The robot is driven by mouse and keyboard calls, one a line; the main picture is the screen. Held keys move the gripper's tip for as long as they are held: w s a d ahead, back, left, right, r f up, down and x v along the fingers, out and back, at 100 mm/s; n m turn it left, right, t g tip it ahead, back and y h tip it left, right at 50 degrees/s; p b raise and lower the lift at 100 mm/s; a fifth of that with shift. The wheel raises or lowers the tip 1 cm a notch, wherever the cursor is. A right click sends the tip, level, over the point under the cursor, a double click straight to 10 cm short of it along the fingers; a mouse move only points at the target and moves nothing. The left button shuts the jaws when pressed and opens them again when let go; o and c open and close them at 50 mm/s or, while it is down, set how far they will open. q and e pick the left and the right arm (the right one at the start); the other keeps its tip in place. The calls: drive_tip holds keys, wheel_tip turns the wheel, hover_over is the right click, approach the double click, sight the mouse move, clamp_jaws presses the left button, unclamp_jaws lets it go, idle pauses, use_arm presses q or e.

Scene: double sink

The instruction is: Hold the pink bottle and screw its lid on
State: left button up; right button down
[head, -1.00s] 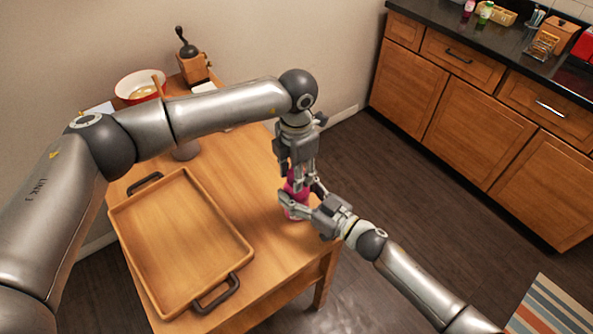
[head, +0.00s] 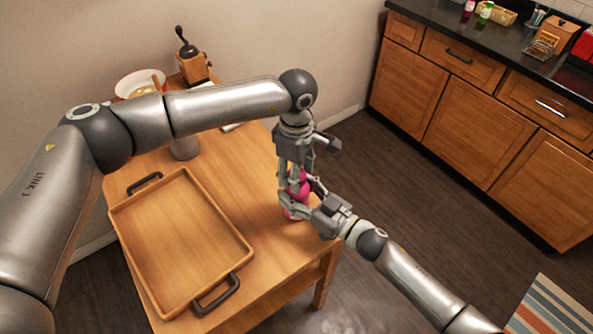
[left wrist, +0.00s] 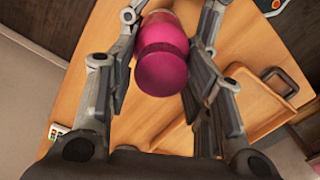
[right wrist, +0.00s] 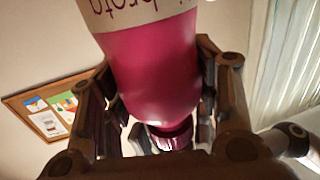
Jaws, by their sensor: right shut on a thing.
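The pink bottle (head: 296,211) stands upright near the right edge of the wooden table. My right gripper (head: 298,203) is shut on its body from the right. The bottle also shows large in the right wrist view (right wrist: 150,70), with its label upside down there. The darker pink lid (left wrist: 161,73) sits at the bottle's neck; the right wrist view also shows it (right wrist: 171,137). I cannot tell how tightly it sits. My left gripper (head: 296,172) points down over the bottle. Its fingers are open on either side of the lid, with gaps visible in the left wrist view.
A wooden tray (head: 119,228) with dark handles lies left of the bottle. A red and white bowl (head: 132,80) and a coffee grinder (head: 192,68) stand at the table's back. Wooden cabinets (head: 470,110) stand across the floor. Space right of the table is clear.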

use_arm(q)
drive_tip(key=shift+o, duration=0.9)
drive_tip(key=shift+r, duration=0.1)
use_arm(e)
drive_tip(key=shift+c, duration=2.1)
unclamp_jaws()
use_arm(q)
wheel_tip(320, 180, up, 12)
use_arm(e)
drive_tip(key=v, duration=1.2)
